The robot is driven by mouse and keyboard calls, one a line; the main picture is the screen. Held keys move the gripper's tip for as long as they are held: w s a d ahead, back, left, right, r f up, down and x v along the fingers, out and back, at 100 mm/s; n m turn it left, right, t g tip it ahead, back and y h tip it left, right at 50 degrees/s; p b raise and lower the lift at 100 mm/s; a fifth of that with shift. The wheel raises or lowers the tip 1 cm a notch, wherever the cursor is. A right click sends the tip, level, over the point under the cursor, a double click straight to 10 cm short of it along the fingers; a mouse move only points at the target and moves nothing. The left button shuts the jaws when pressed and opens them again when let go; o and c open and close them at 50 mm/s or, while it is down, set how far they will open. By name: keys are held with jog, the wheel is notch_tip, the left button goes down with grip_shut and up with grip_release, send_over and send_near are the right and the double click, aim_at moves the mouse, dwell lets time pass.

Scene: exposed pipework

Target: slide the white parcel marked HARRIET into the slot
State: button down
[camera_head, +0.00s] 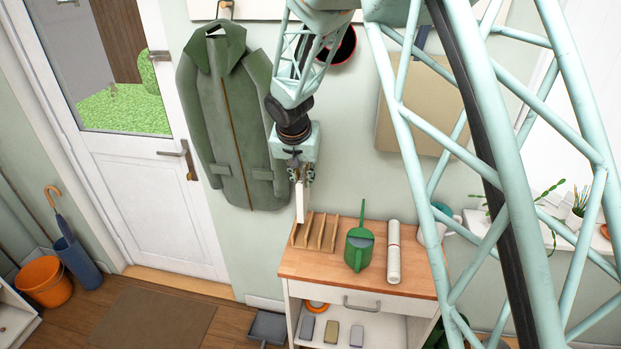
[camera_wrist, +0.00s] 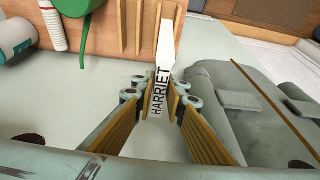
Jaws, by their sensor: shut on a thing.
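The white parcel marked HARRIET (camera_wrist: 167,48) is thin and held on edge, its black lettering readable in the wrist view. In the head view the parcel (camera_head: 301,204) hangs down from my gripper (camera_head: 299,174). My gripper (camera_wrist: 163,98) is shut on it, with one finger on each side. The slots are in a wooden rack (camera_head: 316,234) with several upright dividers, on the left of the cabinet top. The parcel's lower end is close to the rack's left part. I cannot tell whether it is between dividers. The dividers also show at the top of the wrist view (camera_wrist: 137,22).
A green coat (camera_head: 232,120) hangs on the wall to the left, close to my gripper. Floor space is free before the door.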

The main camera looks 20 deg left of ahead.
jog(key=w+d+r+b, duration=0.1)
jog(key=d+r+b, duration=0.1)
jog(key=d, duration=1)
jog(key=w+d+r+b, duration=0.1)
jog(key=d+b, duration=0.2)
jog(key=d, duration=0.9)
jog(key=s+d+r+b, duration=0.1)
jog(key=s+d+b, duration=0.1)
jog(key=d, duration=0.9)
jog(key=s+d+r+m+b, duration=0.1)
jog(key=s+d, duration=0.4)
jog(key=d, duration=0.7)
jog(key=shift+r+b, duration=0.15)
jog(key=shift+b, duration=0.65)
jog(key=shift+d, duration=0.1)
